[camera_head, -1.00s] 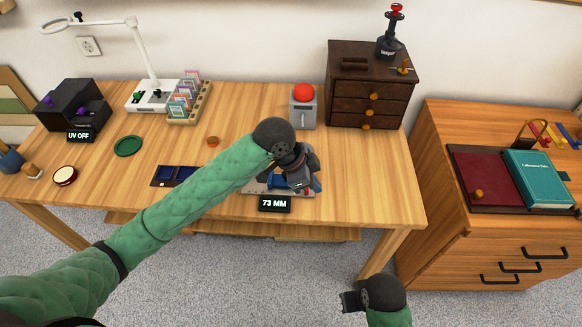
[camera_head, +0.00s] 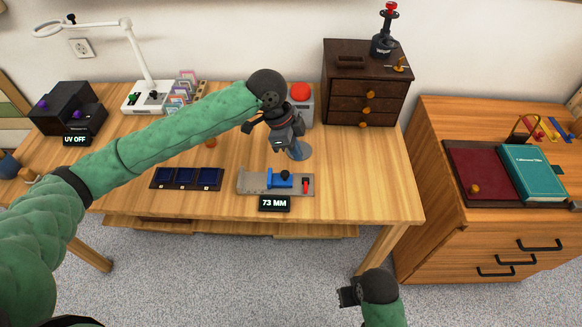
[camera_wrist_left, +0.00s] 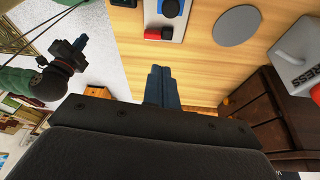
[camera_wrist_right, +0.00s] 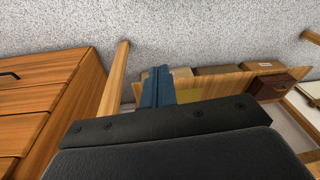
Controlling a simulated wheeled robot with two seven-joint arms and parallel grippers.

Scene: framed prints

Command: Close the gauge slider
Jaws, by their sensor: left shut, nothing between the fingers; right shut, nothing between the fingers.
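The gauge (camera_head: 253,184) is a grey plate near the table's front edge. Its blue slider (camera_head: 281,180) carries a black knob (camera_head: 286,174) and sits apart from a red block (camera_head: 306,182) on its right. The display (camera_head: 274,204) in front reads 73 MM. My left gripper (camera_head: 294,147) is above the table behind the gauge, clear of it. Its fingers (camera_wrist_left: 162,86) are shut and empty in the left wrist view, where the gauge plate (camera_wrist_left: 178,28) is only partly in view. My right gripper (camera_head: 349,296) is shut and empty, low in front of the table.
A grey disc (camera_head: 304,152) lies behind the gauge, partly hidden by my left gripper. A red-button box (camera_head: 307,107) and dark drawer cabinet (camera_head: 365,85) stand behind. A blue three-part tray (camera_head: 187,178) lies left of the gauge. Bare table is right of it.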

